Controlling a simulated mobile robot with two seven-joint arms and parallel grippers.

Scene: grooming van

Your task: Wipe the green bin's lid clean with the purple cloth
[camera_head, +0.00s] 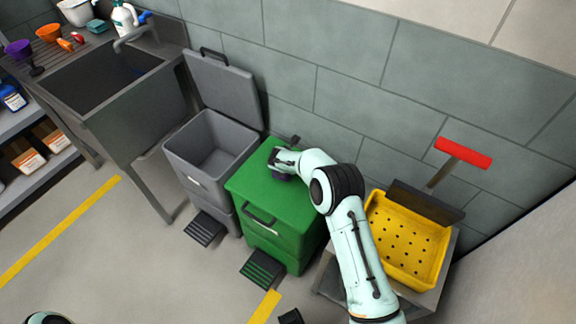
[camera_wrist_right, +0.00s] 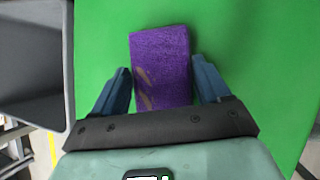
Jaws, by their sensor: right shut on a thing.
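The green bin (camera_head: 270,215) stands against the tiled wall with its lid (camera_head: 258,183) shut. No clear stain shows on the parts of the lid I can see. My right gripper (camera_head: 283,168) is over the back part of the lid, shut on the purple cloth (camera_wrist_right: 172,50). In the right wrist view the gripper (camera_wrist_right: 162,88) has a finger on each side of the cloth, with green lid around it. Tan patches show on the cloth's left part. The cloth appears to be on the lid; its underside is hidden.
A grey bin (camera_head: 193,176) with its lid (camera_head: 222,85) raised stands left of the green bin. A yellow perforated tray (camera_head: 412,232) is to the right, by a red-handled tool (camera_head: 463,153). A sink (camera_head: 105,75) is at the left.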

